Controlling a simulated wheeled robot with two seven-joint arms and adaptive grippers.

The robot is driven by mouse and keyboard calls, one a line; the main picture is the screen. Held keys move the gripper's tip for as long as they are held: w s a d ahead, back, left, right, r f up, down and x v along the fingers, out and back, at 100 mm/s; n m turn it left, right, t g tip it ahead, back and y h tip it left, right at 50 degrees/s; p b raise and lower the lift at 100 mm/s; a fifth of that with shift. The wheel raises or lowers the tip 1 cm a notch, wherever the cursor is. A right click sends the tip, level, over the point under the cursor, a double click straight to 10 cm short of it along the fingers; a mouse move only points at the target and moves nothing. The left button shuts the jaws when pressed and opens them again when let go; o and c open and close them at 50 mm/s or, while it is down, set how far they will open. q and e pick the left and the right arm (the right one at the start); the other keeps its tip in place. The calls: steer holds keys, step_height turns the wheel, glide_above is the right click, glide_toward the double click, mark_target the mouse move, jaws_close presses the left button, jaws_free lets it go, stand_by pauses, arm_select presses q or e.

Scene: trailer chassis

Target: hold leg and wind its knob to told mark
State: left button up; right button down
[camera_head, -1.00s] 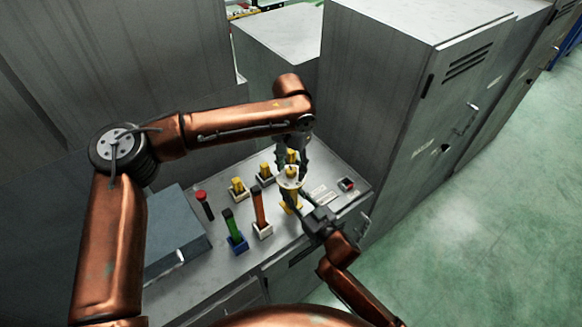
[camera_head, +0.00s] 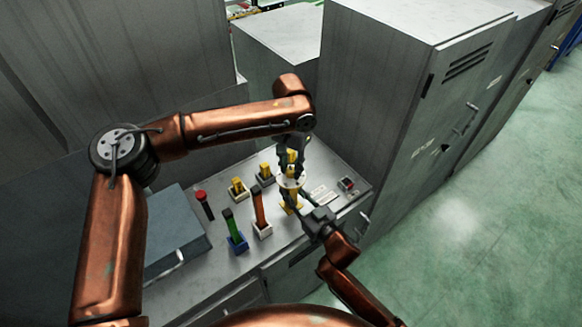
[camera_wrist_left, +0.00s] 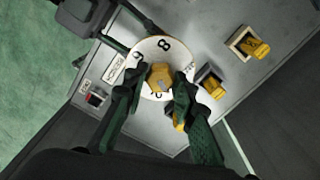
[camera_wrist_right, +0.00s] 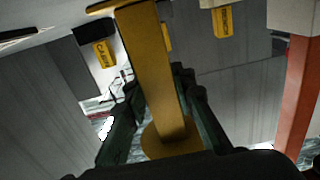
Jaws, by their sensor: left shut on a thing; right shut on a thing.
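The yellow leg (camera_wrist_right: 158,80) stands upright between the fingers of my right gripper (camera_wrist_right: 165,120), which is shut on it. In the head view my right gripper (camera_head: 299,207) reaches it from the lower right. A white round dial (camera_wrist_left: 150,50) with black numbers, an 8 among them, tops the leg; the dial also shows in the head view (camera_head: 291,182). The yellow knob (camera_wrist_left: 160,77) sits at the dial's middle. My left gripper (camera_wrist_left: 155,95) comes from above, its dark fingers on both sides of the knob, shut on it. The fingers hide part of the dial.
On the grey bench (camera_head: 215,270) stand an orange leg (camera_head: 259,206), a green leg (camera_head: 231,224), yellow pieces in holders (camera_head: 238,187) and a red-topped post (camera_head: 202,197). A small red-button box (camera_head: 347,184) lies right. A tall grey cabinet (camera_head: 375,90) rises behind.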

mark_target(291, 169)
arm_select(q)
steer(key=shift+m, duration=0.3)
steer(key=m, duration=0.3)
steer(key=shift+m, duration=1.7)
steer(key=o, duration=1.2)
steer(key=shift+c, duration=0.2)
step_height(291, 169, up, 12)
